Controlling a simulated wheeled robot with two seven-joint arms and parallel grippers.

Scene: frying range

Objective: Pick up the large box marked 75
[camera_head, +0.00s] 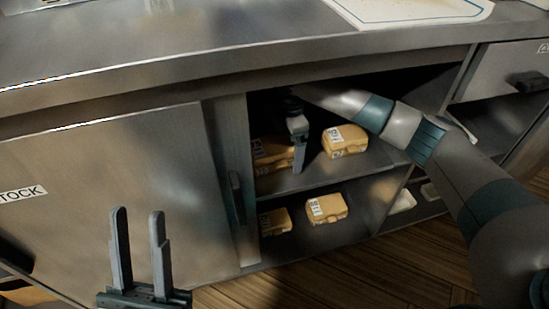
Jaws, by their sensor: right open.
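Two yellow-orange boxes with white labels stand on the upper shelf of the open cabinet: a left box (268,154) and a right box (345,140). Two more, a left one (275,221) and a right one (327,207), stand on the lower shelf. The label numbers are too small to read surely, so I cannot tell which is marked 75. My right gripper (300,160) is open inside the upper compartment, in front of the upper left box and partly hiding it. Contact cannot be told. My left gripper (138,212) is open and empty before the sliding door.
A metal sliding door (120,190) marked STOCK covers the cabinet's left side. The steel counter (200,45) overhangs the opening, with a white board (405,10) on top. My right arm crosses the opening's right side. Wooden floor (340,275) lies below.

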